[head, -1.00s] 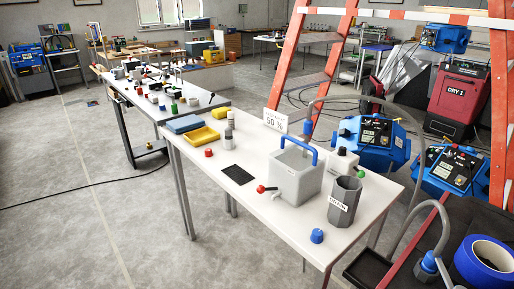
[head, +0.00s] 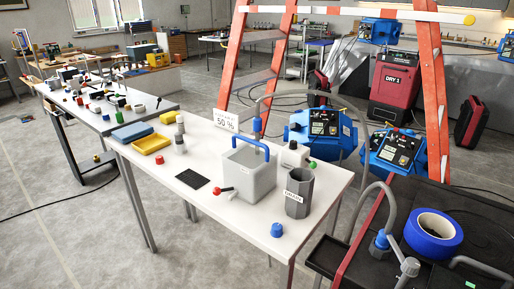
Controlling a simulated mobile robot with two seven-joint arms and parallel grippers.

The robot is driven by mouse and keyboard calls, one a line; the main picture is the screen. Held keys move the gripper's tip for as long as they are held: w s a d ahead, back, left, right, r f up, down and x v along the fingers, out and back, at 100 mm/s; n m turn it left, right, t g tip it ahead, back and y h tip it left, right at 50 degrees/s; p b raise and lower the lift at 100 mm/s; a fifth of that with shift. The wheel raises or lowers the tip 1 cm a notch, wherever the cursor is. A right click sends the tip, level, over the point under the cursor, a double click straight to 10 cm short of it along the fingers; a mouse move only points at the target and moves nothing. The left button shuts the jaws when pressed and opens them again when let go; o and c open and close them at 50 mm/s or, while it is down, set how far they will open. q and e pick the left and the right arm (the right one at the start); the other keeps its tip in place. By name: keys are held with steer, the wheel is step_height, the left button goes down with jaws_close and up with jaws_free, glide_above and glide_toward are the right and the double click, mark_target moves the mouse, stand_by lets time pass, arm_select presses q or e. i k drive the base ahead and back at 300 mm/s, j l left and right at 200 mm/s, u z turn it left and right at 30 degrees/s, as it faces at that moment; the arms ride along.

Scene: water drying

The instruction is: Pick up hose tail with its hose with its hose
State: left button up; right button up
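A grey hose (head: 364,190) arches above the black cart top on the right. Its near end drops into a blue fitting (head: 381,241); I cannot tell if this is the hose tail. A grey fitting (head: 409,267) stands just right of it, with another grey hose (head: 480,265) beside it. A further grey hose (head: 300,94) arches from a blue fitting (head: 257,126) behind the grey tank (head: 250,177) with the blue handle, over the white table. Neither of my grippers shows.
The white table (head: 235,232) holds a grey drain cup (head: 298,195), a blue cap (head: 277,230) and a yellow tray (head: 151,144). A blue tape roll (head: 433,237) lies on the cart. An orange ladder (head: 435,100) stands behind.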

mark_target(257, 120)
steer(key=i+j+z, duration=0.1)
steer(key=j, duration=0.25)
steer(key=i+j+z, duration=0.15)
steer(key=j, duration=0.25)
steer(key=i+j+z, duration=0.1)
steer(key=i+j, duration=0.15)
steer(key=j, duration=0.15)
steer(key=i+j+z, duration=0.15)
steer(key=j, duration=0.25)
steer(key=i+j+z, duration=0.1)
steer(key=j, duration=0.3)
steer(key=i+j+z, duration=0.15)
steer(key=j, duration=0.25)
steer(key=k, duration=0.05)
